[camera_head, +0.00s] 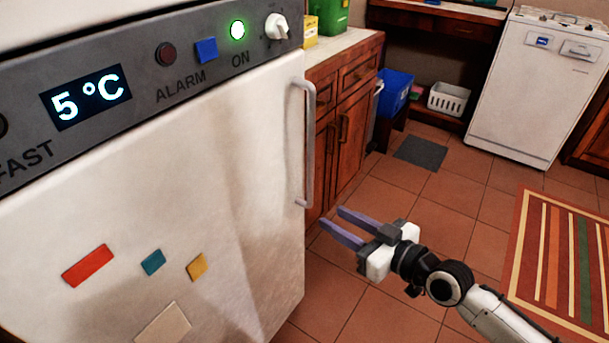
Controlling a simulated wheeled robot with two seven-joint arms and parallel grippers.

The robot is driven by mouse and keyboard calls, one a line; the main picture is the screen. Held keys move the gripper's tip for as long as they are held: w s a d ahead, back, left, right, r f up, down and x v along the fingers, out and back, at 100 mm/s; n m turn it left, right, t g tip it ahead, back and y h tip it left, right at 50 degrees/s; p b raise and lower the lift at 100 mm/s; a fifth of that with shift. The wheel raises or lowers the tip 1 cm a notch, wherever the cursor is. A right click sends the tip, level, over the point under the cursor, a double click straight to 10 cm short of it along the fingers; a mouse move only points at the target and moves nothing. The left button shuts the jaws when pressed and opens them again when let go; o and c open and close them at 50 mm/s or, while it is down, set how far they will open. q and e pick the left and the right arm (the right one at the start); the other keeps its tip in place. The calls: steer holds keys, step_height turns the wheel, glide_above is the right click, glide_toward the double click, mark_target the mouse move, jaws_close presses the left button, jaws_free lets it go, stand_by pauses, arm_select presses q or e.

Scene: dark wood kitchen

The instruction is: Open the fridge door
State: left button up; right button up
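The white fridge door (200,180) fills the left of the head view and looks shut. Its grey vertical handle (309,140) is at the door's right edge. My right gripper (330,222) is below and to the right of the handle's lower end, apart from it. Its two purple-grey fingers are spread, with nothing between them, and point left toward the door's edge. My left gripper is not in view.
Dark wood cabinets (345,130) stand just right of the fridge. A striped rug (560,255) lies on the tiled floor at right. A white dishwasher (540,90), blue bin (395,92) and white basket (448,99) are at the back.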

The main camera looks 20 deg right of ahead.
steer(key=n+t+y+b, duration=0.1)
steer(key=t+y+b, duration=0.1)
steer(key=b, duration=0.1)
glide_toward(313, 153)
steer(key=w, duration=0.1)
steer(key=p+x, duration=0.1)
steer(key=x, duration=0.9)
steer(key=shift+a, duration=0.15)
jaws_close()
steer(key=shift+s, duration=0.1)
